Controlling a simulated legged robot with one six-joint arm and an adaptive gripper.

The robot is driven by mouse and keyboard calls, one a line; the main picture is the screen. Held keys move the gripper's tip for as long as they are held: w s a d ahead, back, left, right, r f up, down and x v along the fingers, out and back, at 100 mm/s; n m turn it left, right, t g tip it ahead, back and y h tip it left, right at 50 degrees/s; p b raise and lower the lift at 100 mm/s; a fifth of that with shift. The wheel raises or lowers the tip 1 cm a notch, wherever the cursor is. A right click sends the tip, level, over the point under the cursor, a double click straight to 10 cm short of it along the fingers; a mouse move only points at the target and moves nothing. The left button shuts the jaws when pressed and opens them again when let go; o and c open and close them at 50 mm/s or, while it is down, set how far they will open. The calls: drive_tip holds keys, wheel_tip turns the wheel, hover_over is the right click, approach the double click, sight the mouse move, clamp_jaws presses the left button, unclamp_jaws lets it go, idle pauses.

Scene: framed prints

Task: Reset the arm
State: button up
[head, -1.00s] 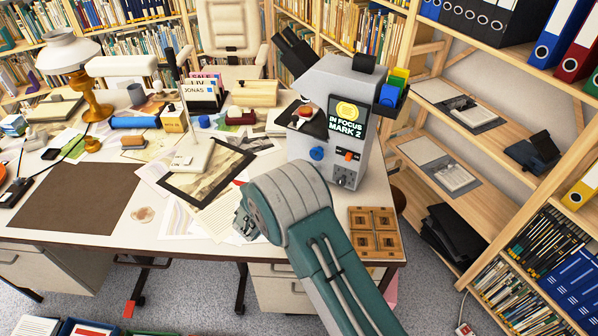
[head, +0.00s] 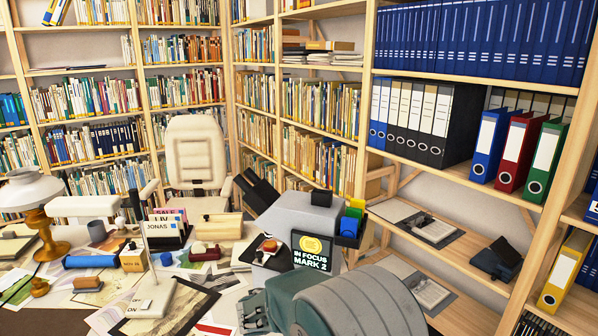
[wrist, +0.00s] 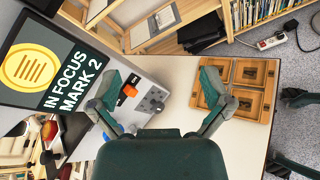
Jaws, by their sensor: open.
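My arm shows large and close at the bottom of the head view, with a grey rounded joint and green links. My gripper (wrist: 167,112) is open in the wrist view, its two green fingers spread apart with nothing between them. Past the fingers is the white desk top (wrist: 190,80). The grey machine (head: 300,212) with the "IN FOCUS MARK 2" screen (head: 312,251) stands on the desk behind my arm. The machine is also at the left of the wrist view (wrist: 120,62), beside the left finger, with an orange switch and knobs. Whether that finger touches it I cannot tell.
Wooden square pieces (wrist: 239,87) lie by the right finger at the desk's edge. Shelves with binders (head: 515,150) stand at the right, and a chair (head: 196,155) behind.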

drive_tip(key=s+d+r+m+g+y, duration=0.25)
drive_tip(key=s+d+r+m, duration=0.2)
drive_tip(key=s, duration=0.25)
drive_tip(key=s+d+r+m+g+y, duration=0.2)
drive_tip(key=s+d+r+m+g, duration=0.1)
drive_tip(key=s+d+m, duration=0.3)
drive_tip(key=s+a+r+m+t+y, duration=0.1)
drive_tip(key=s+r+m+t+y, duration=0.2)
drive_tip(key=s, duration=1.4)
drive_tip(key=m+y, duration=0.4)
drive_tip(key=m, duration=0.2)
drive_tip(key=shift+a+r, duration=0.2)
